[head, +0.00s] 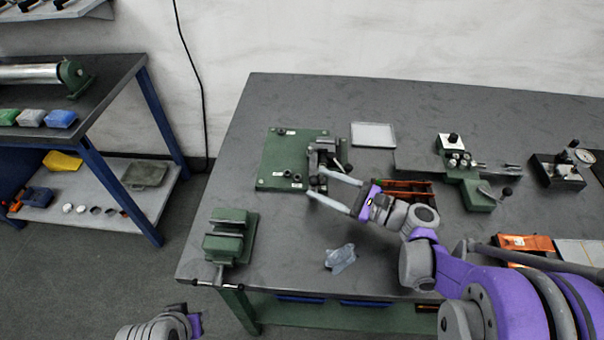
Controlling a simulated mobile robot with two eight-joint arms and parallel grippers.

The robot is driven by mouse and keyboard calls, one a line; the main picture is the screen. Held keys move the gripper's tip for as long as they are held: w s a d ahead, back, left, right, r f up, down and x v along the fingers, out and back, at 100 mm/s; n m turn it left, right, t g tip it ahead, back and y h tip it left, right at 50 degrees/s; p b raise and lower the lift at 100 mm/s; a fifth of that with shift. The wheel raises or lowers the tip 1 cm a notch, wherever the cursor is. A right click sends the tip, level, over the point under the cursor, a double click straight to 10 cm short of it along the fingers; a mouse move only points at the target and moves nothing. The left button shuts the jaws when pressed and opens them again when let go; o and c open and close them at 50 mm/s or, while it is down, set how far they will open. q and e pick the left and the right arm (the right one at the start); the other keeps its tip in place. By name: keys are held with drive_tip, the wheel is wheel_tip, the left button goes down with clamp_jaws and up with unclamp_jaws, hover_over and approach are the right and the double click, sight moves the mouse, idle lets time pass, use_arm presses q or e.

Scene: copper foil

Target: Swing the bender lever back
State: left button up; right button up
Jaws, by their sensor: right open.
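The bender (322,152) is a dark grey and black block at the right side of a green base plate (272,163) on the grey workbench. A short black lever shows at its right side, and black parts reach down its left side toward my fingers. My right gripper (317,183) is open, its two pale fingers pointing left at the bender's front edge. The fingers lie around or just in front of the bender's lower black part; contact cannot be told. Of my left arm, only a grey and purple part shows at the bottom edge, without fingers.
A green vise (230,237) stands at the bench's left front corner. An orange-brown tray (408,190) sits behind my right wrist. A green device with a lever (477,193) and a dial gauge stand farther right.

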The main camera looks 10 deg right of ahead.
drive_tip(key=x, duration=0.6)
clamp_jaws()
idle(1.3)
